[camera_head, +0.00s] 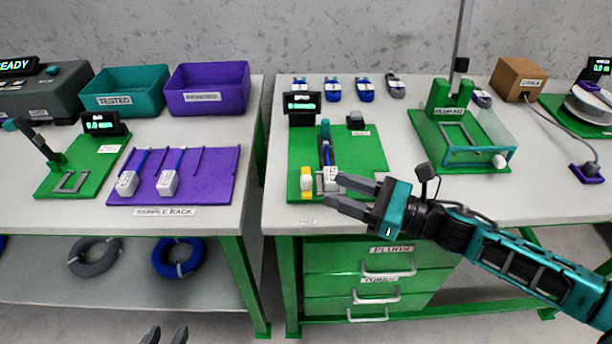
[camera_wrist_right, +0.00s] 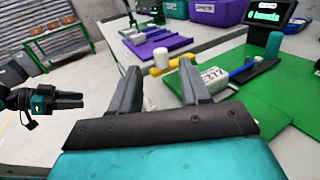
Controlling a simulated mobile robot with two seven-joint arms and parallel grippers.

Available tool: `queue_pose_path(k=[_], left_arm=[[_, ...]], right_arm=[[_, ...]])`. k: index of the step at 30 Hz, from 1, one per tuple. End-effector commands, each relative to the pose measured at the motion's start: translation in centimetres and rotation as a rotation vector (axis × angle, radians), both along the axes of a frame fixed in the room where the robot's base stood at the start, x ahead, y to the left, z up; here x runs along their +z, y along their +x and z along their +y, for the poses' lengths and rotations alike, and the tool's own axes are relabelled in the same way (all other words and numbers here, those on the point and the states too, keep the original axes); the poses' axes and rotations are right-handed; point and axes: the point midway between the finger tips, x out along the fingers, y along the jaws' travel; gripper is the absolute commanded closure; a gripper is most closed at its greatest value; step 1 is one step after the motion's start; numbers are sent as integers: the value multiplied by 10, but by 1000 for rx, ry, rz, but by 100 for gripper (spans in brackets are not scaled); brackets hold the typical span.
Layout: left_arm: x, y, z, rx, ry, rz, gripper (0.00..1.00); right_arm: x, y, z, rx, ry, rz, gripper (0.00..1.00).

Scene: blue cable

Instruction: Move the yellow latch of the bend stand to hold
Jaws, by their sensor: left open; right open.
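The bend stand (camera_head: 365,152) is a green plate with a display at its back left, on the right workbench. Its yellow latch (camera_head: 306,172), with a white knob (camera_head: 306,184), is at the front left corner; in the right wrist view the latch (camera_wrist_right: 177,64) lies ahead, between the fingers. A white labelled cable connector (camera_head: 331,181) sits beside the latch, with the cable running back from it. My right gripper (camera_head: 333,188) is open and empty, its fingertips just right of the latch, by the connector; contact is unclear. My left gripper (camera_head: 167,330) is open and empty at the bottom edge.
A teal post (camera_head: 325,130) rises on the stand behind the connector. A second green stand with a clear guard (camera_head: 480,135) is to the right. The purple sample rack (camera_head: 215,180) is on the left bench, across a gap. Bare bench lies in front of the stand.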

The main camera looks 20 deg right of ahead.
Motion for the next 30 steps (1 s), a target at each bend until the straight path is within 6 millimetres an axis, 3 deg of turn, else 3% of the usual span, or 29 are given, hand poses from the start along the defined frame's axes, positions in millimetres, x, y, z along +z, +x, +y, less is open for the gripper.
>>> queue_pose_path(k=[15,27,30], left_arm=[[1,-2,3,3,7,4,57],[1,-2,4,4,7,2,57],[0,-2,4,5,8,2,57]], right_arm=[[1,48,51,-1,4,1,54],[0,52,56,-1,2,2,54],[0,52,56,-1,2,2,62]])
